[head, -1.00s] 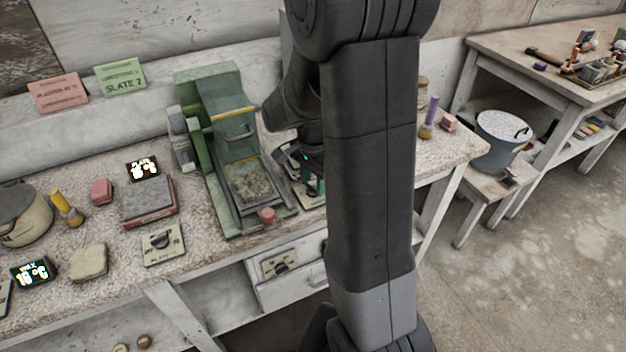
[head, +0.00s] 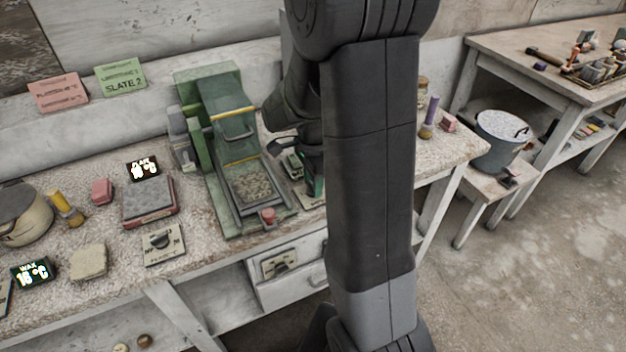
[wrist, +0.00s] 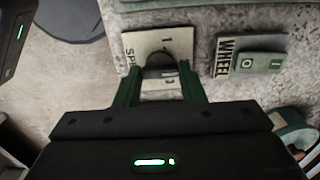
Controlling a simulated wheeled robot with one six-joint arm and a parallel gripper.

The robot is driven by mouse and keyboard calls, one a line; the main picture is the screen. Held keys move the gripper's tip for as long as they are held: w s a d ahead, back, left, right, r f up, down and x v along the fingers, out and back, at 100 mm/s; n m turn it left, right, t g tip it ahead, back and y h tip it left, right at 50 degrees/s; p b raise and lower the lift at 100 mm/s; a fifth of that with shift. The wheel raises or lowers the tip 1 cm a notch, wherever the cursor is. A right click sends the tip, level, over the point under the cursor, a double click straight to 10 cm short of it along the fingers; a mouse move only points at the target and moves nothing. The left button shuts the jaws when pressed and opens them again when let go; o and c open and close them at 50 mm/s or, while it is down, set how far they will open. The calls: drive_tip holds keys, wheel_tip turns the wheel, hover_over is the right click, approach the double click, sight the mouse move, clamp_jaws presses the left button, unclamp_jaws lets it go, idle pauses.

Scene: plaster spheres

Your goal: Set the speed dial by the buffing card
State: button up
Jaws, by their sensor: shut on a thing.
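In the wrist view a pale speed plate (wrist: 133,46) bears a dark round knob (wrist: 160,58), the dial. My gripper (wrist: 162,74) has its green fingers on either side of the knob and is shut on it. The fingers hide part of the plate, so the setting cannot be read with certainty. In the head view my gripper (head: 315,183) is partly hidden behind my arm, at the right of the green machine. A green card (head: 121,80) reading SLATE 2 and a pink card (head: 58,93) stand at the back; most of their lettering is too small to read.
Beside the speed plate is a WHEEL switch (wrist: 262,63). The green machine (head: 212,100) stands left of my gripper, with a small pink piece (head: 268,215) at its front. A jar and brush (head: 427,128) stand to the right. A bucket (head: 500,140) is on a low stool.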

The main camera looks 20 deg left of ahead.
drive_tip(key=o, duration=1)
wheel_tip(320, 180, up, 14)
drive_tip(key=shift+f+p, duration=0.1)
drive_tip(key=shift+p, duration=0.25)
wheel_tip(320, 180, down, 14)
drive_tip(key=shift+r+b, duration=0.1)
drive_tip(key=shift+b, duration=0.25)
idle(0.4)
